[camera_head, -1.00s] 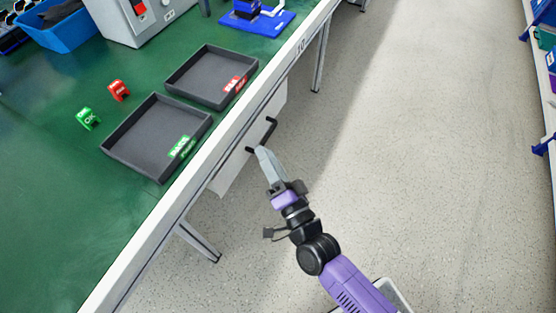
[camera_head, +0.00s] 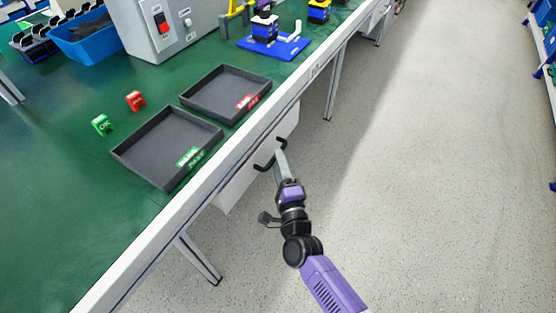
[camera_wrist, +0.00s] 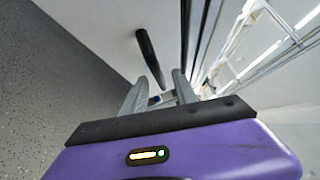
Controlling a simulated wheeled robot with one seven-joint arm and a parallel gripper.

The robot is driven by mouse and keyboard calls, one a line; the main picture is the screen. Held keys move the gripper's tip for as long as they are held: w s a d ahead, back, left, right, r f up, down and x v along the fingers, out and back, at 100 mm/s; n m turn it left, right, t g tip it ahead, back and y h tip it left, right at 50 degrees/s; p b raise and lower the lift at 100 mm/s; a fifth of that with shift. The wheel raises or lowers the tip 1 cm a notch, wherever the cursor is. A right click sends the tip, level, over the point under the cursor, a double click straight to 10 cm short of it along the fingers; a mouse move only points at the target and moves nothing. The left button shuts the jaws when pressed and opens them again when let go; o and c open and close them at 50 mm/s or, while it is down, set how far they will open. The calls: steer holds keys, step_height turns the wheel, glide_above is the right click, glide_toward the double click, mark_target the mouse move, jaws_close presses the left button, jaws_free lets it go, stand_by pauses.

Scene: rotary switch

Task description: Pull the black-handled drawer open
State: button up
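The white drawer front (camera_head: 240,183) hangs under the edge of the green table, and I see no clear gap showing it open. Its black bar handle (camera_head: 264,166) sticks out toward the aisle. My gripper (camera_head: 280,148) is at the handle's far end, its fingers partly overlapping it in the head view. In the wrist view, the handle (camera_wrist: 150,55) runs down toward the space between the fingers of my gripper (camera_wrist: 159,82). The fingers are apart, with room on both sides of the bar. Whether they touch it is hard to tell.
Two dark trays (camera_head: 118,154) (camera_head: 184,98) lie on the green tabletop near its edge. A grey switch box (camera_head: 140,35) and a blue stand (camera_head: 285,46) are farther back. A table leg (camera_head: 200,260) stands near the drawer. The aisle floor (camera_head: 430,180) is clear.

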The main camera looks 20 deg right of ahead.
steer(key=shift+w+d, duration=0.1)
steer(key=shift+w, duration=0.5)
jaws_close()
stand_by(1.1)
